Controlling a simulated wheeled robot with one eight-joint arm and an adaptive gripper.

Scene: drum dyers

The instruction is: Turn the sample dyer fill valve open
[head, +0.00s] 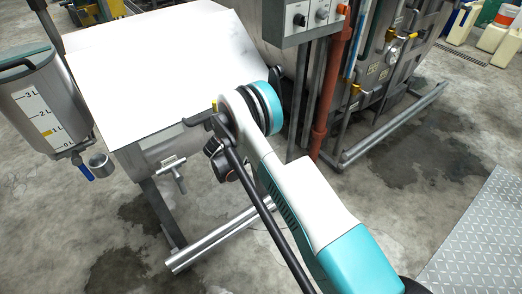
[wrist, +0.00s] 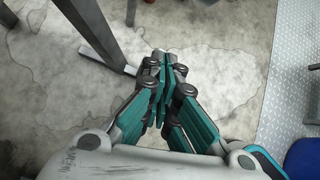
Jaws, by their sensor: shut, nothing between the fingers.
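The sample dyer (head: 140,160) is a grey metal vessel with a large white top panel (head: 155,60). A grey T-shaped valve handle (head: 173,174) sticks out of its front. A small tank with a litre scale (head: 42,105) stands at its left, with a blue-handled valve (head: 83,172) below. I cannot tell which is the fill valve. My gripper (wrist: 161,62) is shut and empty in the wrist view, above the floor. In the head view my arm mostly hides it, right of the T-handle. I see no contact with a valve.
A metal frame leg (wrist: 95,35) stands close to my fingers at the left of the wrist view. A control box (head: 310,18) and a red pipe (head: 330,85) stand beyond my arm. A tread plate (head: 482,235) lies at the right. The floor in front is clear.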

